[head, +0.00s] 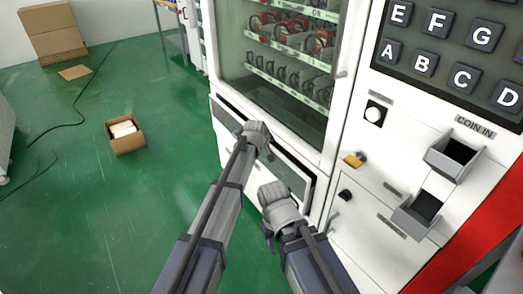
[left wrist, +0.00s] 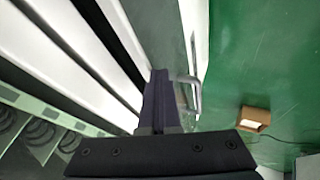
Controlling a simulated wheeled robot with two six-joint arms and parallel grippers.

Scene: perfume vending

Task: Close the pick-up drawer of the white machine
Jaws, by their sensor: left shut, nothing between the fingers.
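The white machine (head: 335,150) stands at the right in the head view. Its pick-up drawer (head: 292,174) is low under the glass window, with a dark gap along its upper edge, so it looks partly open. My left gripper (head: 257,132) is shut and empty in front of the drawer's upper edge and hides part of it. In the left wrist view my shut fingers (left wrist: 160,100) are close beside a metal bar handle (left wrist: 193,92); I cannot tell whether they touch. My right gripper (head: 280,205) is near the drawer's right end; its fingers cannot be made out.
The coin tray (head: 453,157), a round button (head: 375,113) and a yellow lock (head: 353,160) sit on the machine's right panel. An open cardboard box (head: 126,143) stands on the green floor to the left, with a cable (head: 75,123) beyond it. The floor between is clear.

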